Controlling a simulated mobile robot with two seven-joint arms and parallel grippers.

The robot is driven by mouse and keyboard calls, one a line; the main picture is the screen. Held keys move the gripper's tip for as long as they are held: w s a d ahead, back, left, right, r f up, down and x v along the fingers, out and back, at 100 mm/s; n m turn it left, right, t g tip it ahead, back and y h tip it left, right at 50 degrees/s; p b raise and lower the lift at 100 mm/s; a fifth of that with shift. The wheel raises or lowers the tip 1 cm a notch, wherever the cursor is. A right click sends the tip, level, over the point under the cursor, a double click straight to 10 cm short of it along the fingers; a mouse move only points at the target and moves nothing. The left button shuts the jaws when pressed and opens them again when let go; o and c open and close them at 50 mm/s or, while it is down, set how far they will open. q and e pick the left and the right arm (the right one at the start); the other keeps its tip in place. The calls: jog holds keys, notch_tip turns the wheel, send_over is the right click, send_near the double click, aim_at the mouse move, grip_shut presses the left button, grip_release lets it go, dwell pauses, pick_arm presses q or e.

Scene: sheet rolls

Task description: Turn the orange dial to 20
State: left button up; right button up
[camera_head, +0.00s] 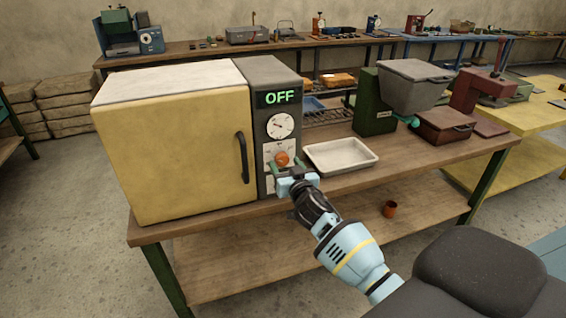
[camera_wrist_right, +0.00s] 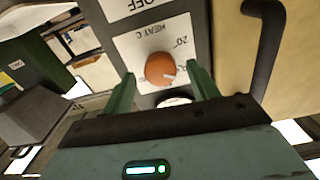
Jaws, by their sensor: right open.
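The orange dial (camera_head: 282,159) is on the grey control panel of the yellow oven, below a white gauge (camera_head: 281,125). In the right wrist view the dial (camera_wrist_right: 160,69) has a pale pointer mark at its lower right, and a "20" is printed on the plate to its upper right. My right gripper (camera_head: 287,168) is in front of the dial. Its green fingers (camera_wrist_right: 163,85) are open, one on each side of the dial, and appear apart from it. My left gripper is not in view.
The yellow oven (camera_head: 170,150) with a dark door handle (camera_head: 242,157) stands left of the panel on a wooden bench. A white tray (camera_head: 341,155) lies to the right, with a green and grey hopper machine (camera_head: 374,105) behind it. An orange cup (camera_head: 390,209) is on the lower shelf.

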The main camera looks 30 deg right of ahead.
jog(key=shift+x, duration=1.2)
jog(key=c, duration=1)
jog(key=n, duration=0.5)
jog(key=shift+n, duration=0.3)
jog(key=n, duration=0.6)
jog(key=shift+n, duration=0.3)
